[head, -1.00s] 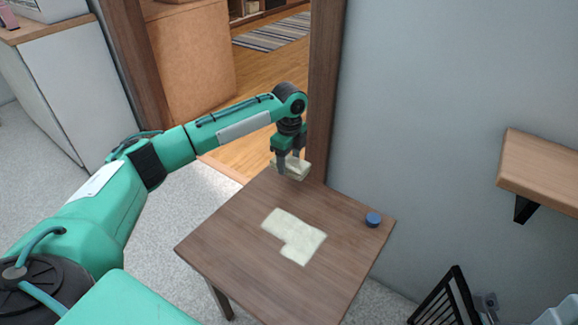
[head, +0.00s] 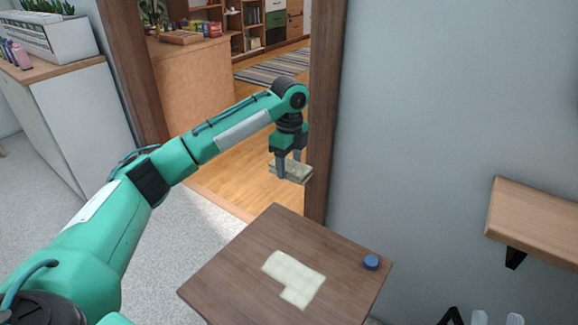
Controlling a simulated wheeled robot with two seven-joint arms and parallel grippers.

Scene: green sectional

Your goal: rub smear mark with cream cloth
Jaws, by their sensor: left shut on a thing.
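My left gripper (head: 289,160) is shut on the cream cloth (head: 291,173), a folded pad. It holds the cloth in the air beyond the far corner of the small wooden table (head: 235,275), near the wooden door frame. A pale cream smear mark (head: 293,278), an irregular patch with a notched edge, lies on the middle of the tabletop. The cloth is apart from the smear. My right gripper is not in view.
A small blue round object (head: 371,262) sits near the table's right corner. A wooden wall shelf (head: 535,222) juts out at the right. A white cabinet (head: 75,120) stands at the left. The doorway behind is open.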

